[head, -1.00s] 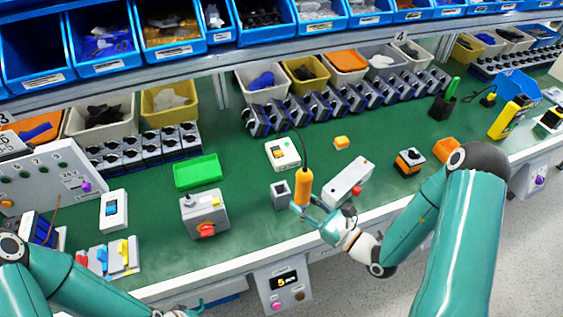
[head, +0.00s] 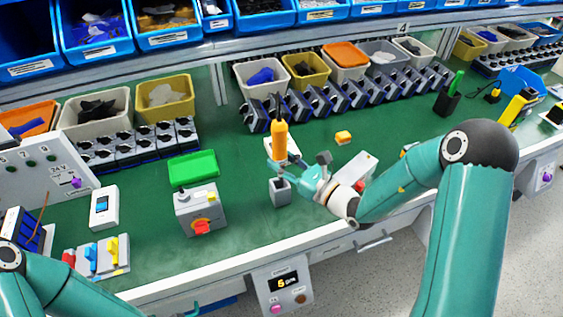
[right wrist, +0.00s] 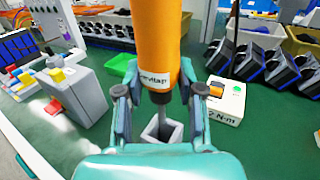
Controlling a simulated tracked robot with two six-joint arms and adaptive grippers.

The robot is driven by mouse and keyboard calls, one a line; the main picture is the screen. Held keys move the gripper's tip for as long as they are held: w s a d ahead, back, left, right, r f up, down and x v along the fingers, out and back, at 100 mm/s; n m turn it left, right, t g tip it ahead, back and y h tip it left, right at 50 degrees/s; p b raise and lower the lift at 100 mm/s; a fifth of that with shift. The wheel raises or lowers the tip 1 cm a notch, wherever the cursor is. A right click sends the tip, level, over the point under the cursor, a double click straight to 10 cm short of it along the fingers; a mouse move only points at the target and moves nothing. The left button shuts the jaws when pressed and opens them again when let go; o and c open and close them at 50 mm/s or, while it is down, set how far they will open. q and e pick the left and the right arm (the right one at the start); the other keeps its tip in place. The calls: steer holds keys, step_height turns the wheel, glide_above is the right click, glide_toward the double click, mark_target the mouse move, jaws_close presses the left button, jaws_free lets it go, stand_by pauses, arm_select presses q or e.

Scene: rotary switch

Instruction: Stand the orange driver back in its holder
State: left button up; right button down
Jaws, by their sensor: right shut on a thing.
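The orange driver (head: 280,140) is upright in my right gripper (head: 282,168), which is shut on its lower part. In the head view it is above and slightly behind the small grey square holder (head: 280,194), which stands open-topped on the green bench. In the right wrist view, the driver (right wrist: 157,45) is between the fingers (right wrist: 155,92), its dark shaft pointing down toward the opening of the holder (right wrist: 177,131). I cannot tell whether the tip is inside. Only a bit of my left gripper (head: 186,309) shows at the bottom edge; its jaws are unclear.
A white device (head: 291,152) stands behind the driver. A grey box with a red knob (head: 201,209) stands to the left, a green tray (head: 192,167) behind it. A long light grey box (head: 355,172) lies beside my right gripper. Bare green bench lies between holder and grey box.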

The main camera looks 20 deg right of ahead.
mark_target(282, 182)
step_height(282, 182, down, 8)
steer(key=b, duration=0.6)
steer(key=shift+f, duration=0.15)
steer(key=shift+s+a+f+b, duration=0.1)
steer(key=shift+s+f+b, duration=0.1)
steer(key=shift+f+b, duration=0.25)
stand_by(1.1)
steer(key=c, duration=0.6)
jaws_free()
steer(key=shift+r, duration=0.1)
steer(key=shift+c, duration=0.2)
steer(key=shift+s, duration=0.15)
steer(key=shift+s+d, duration=0.2)
steer(key=shift+s, duration=0.05)
steer(key=v, duration=1.1)
steer(key=shift+w+d+r, duration=0.15)
steer(key=shift+d+r, duration=0.05)
steer(key=shift+d, duration=0.15)
